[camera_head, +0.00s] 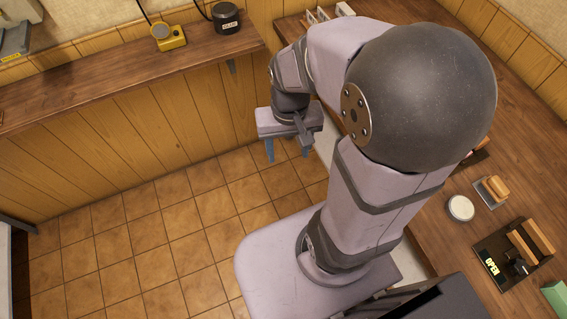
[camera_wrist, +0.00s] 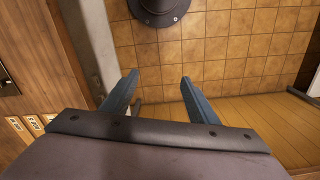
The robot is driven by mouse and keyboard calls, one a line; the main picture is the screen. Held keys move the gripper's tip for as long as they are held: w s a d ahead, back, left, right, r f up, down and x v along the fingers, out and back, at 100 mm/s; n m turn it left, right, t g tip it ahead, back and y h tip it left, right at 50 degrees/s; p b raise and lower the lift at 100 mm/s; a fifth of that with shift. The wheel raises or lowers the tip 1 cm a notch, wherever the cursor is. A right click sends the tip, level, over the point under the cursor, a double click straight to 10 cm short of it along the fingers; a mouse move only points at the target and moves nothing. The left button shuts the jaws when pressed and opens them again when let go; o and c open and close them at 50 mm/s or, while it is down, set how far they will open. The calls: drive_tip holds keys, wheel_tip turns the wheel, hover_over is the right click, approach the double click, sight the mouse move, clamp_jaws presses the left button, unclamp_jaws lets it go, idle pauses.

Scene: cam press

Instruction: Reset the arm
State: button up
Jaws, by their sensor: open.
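My gripper (camera_head: 287,149) hangs at the end of my folded arm, pointing down over the tiled floor, beside the edge of the right-hand counter. Its two blue fingers are apart in the head view. The wrist view shows the gripper (camera_wrist: 156,88) open, with only floor between the fingertips and nothing held. My arm's large dark joint and upper link cover part of the right-hand counter in the head view.
A wooden counter (camera_head: 480,240) on the right holds a white round dish (camera_head: 461,208), a wood-topped block (camera_head: 492,191), a dark tray with an OPEN label (camera_head: 492,267) and a green block (camera_head: 556,296). A back shelf (camera_head: 110,72) carries a yellow device (camera_head: 168,37) and a black pot (camera_head: 226,18). The tiled floor (camera_head: 150,235) is clear.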

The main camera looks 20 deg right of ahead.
drive_tip(key=s+a+n, duration=0.1)
drive_tip(key=s+a+f+n, duration=0.1)
drive_tip(key=shift+s+a+n, duration=0.3)
drive_tip(key=shift+s+n, duration=0.1)
drive_tip(key=shift+f, duration=0.1)
wheel_tip(320, 180, down, 36)
drive_tip(key=b, duration=3.6)
drive_tip(key=shift+f+b, duration=0.2)
drive_tip(key=shift+b, duration=0.1)
